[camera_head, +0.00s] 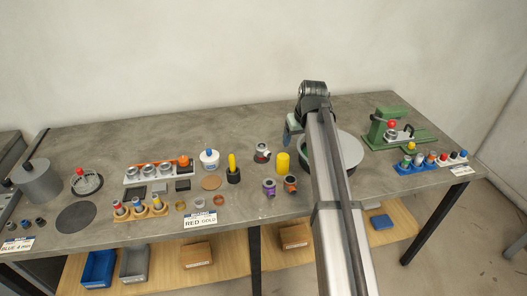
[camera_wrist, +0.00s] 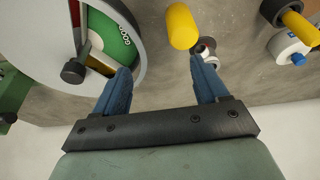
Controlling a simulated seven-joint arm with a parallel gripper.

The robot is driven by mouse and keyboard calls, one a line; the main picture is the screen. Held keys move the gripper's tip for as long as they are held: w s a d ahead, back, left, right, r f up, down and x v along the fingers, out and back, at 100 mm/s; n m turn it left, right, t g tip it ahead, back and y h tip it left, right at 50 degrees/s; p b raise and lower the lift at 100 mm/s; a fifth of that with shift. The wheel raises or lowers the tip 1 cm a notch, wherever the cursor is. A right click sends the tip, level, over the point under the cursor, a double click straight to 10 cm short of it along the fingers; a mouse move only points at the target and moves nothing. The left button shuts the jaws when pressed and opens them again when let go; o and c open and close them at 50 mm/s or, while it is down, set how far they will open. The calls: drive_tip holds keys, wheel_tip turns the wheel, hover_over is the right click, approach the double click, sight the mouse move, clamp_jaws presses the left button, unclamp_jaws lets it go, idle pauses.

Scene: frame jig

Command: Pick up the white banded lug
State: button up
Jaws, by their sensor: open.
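A small white lug (camera_head: 262,149) with dark and reddish parts stands left of the yellow cylinder in the head view. It looks like the white banded lug, but its band is too small to make out clearly. In the wrist view the lug (camera_wrist: 211,58) shows just beyond the tip of the right finger, which partly covers it. My gripper (camera_wrist: 160,68) is open, with two blue fingers and nothing between them but grey table. In the head view my gripper (camera_head: 288,138) hangs above the back of the table, right of the lug.
A yellow cylinder (camera_wrist: 182,26) stands close to the lug. A round dial (camera_wrist: 117,35) with coloured sectors lies left of the fingers. A purple lug (camera_head: 269,188) and an orange-brown lug (camera_head: 290,184) stand nearer the front. A white jar (camera_head: 209,159) is farther left.

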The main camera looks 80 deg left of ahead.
drive_tip(key=n, duration=0.1)
approach(262, 147)
drive_tip(key=d+v, duration=0.1)
drive_tip(key=v, duration=0.3)
drive_tip(key=shift+y, duration=0.5)
drive_tip(key=x, duration=0.9)
drive_tip(key=shift+w+a+f, duration=0.1)
drive_tip(key=shift+w+a, duration=0.05)
drive_tip(key=shift+x, duration=2.65)
drive_tip(key=shift+d+f, duration=0.1)
drive_tip(key=shift+d, duration=0.15)
drive_tip(key=shift+c, duration=0.5)
drive_tip(key=c, duration=1.1)
drive_tip(key=shift+r, duration=6.05)
